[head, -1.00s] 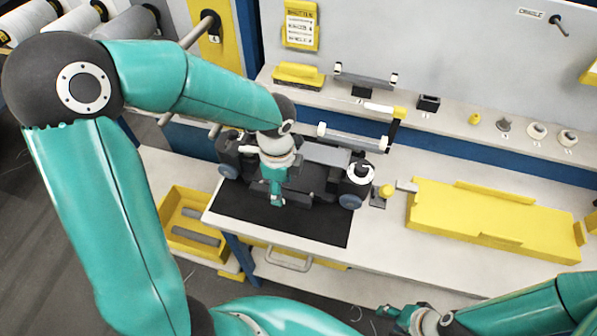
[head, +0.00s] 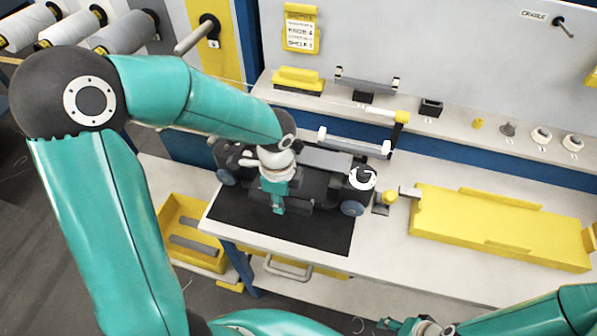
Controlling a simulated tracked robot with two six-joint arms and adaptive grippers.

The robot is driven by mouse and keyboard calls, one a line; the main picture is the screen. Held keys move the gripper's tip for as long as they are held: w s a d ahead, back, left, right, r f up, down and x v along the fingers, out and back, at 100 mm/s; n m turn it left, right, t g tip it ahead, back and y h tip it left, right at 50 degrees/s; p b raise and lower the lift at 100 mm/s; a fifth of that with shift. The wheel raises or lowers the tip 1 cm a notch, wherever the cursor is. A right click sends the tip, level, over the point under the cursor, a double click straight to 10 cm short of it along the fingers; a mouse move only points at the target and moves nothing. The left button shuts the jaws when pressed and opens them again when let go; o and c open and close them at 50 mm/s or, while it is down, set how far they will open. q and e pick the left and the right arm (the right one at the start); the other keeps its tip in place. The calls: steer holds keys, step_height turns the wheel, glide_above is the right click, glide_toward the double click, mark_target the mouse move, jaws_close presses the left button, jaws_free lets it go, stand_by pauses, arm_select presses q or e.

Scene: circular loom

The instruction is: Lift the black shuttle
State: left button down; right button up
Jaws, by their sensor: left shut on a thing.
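The black shuttle (head: 317,188) lies on the black mat (head: 328,236) at the left end of the workbench. It has dark blue-grey wheels at its corners, a grey plate along its top and a white ring at its right end. My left gripper (head: 278,206) points down over the middle of the shuttle and is shut on it. The arm and wrist hide part of the shuttle's left half. I cannot see any clear gap between shuttle and mat. My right gripper (head: 398,325) is at the bottom edge, away from the bench, and too small to read.
A yellow cradle tray (head: 480,225) lies on the bench to the right. A yellow-topped post (head: 385,197) stands just right of the shuttle. A shelf behind carries a grey roller bar (head: 367,84), a yellow block (head: 298,76) and small parts. A yellow bin (head: 180,212) is below left.

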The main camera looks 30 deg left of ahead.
arm_select(q)
steer(key=shift+w+r+p, duration=0.1)
steer(key=shift+r+p, duration=0.2)
steer(key=shift+r, duration=0.05)
stand_by(0.3)
steer(key=shift+r, duration=0.3)
steer(key=shift+r+p, duration=0.15)
steer(key=shift+p, duration=0.2)
steer(key=shift+r, duration=0.25)
steer(key=shift+r+p, duration=1.25)
steer(key=shift+r, duration=0.1)
steer(key=shift+r+p, duration=0.85)
steer(key=shift+r, duration=0.1)
steer(key=shift+f, duration=0.1)
